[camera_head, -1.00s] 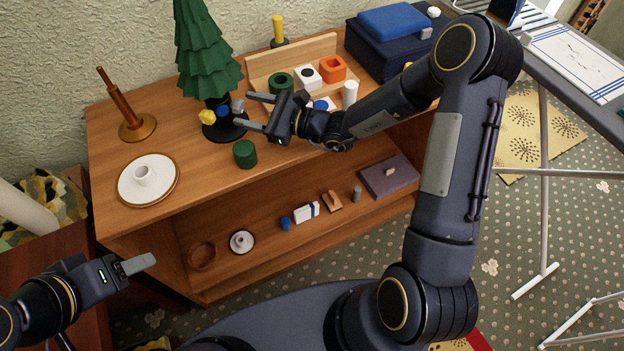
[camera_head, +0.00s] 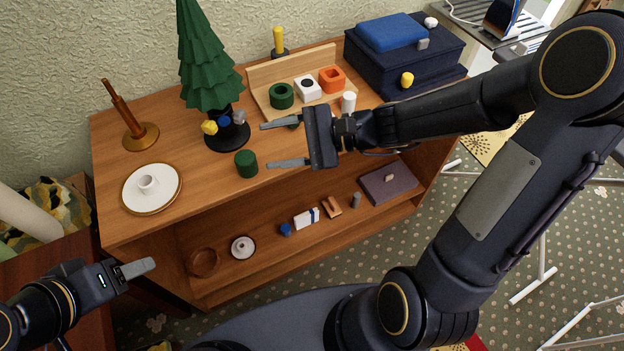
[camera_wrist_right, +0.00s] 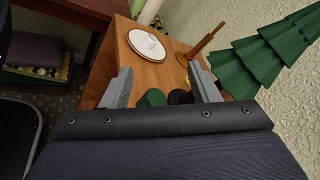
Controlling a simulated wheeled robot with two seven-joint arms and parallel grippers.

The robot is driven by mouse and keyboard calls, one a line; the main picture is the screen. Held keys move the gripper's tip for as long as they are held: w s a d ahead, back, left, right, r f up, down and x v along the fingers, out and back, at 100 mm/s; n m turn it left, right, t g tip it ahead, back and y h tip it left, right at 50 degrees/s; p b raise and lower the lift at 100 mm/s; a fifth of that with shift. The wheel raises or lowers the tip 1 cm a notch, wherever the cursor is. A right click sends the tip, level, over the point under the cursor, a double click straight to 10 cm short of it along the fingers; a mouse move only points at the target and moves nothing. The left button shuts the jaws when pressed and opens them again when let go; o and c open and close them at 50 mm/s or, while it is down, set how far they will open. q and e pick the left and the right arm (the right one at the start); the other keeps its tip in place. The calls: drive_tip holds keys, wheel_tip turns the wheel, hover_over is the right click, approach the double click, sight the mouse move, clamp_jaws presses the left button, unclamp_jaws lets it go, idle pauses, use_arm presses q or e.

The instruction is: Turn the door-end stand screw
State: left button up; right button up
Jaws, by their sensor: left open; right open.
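A green toy tree (camera_head: 208,65) stands upright on the shelf top in a dark round stand (camera_head: 228,136). Three knob-like screws show around the stand: yellow (camera_head: 209,127), blue (camera_head: 224,121) and grey (camera_head: 239,117). I cannot tell which is the door-end one. My right gripper (camera_head: 267,145) is open and empty, right of the stand and apart from it, fingers pointing left. In the right wrist view the tree (camera_wrist_right: 270,55) is at the right; the stand is mostly hidden behind the gripper. My left gripper (camera_head: 138,268) is open and empty at lower left, away from the stand.
A green cylinder (camera_head: 246,163) stands close in front of the stand. A white plate (camera_head: 151,187) and a brass post (camera_head: 128,120) are to the left. A wooden rack (camera_head: 292,70) with coloured blocks and a dark blue box (camera_head: 400,63) are to the right.

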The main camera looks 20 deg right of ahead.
drive_tip(key=s+d+r+n+g+h+p, duration=0.2)
drive_tip(key=s+n, duration=0.4)
drive_tip(key=s, duration=0.6)
drive_tip(key=shift+d+n+g+h, duration=0.2)
drive_tip(key=shift+n+g+h, duration=0.2)
drive_tip(key=shift+g+h, duration=0.35)
drive_tip(key=s+d+r+n+t+h+p, duration=0.1)
drive_tip(key=s+d+n+t+h, duration=0.3)
drive_tip(key=d+h, duration=0.4)
drive_tip(key=shift+d+r+n+t+p, duration=0.2)
drive_tip(key=shift+d+n+t+p, duration=0.25)
drive_tip(key=shift+d, duration=0.55)
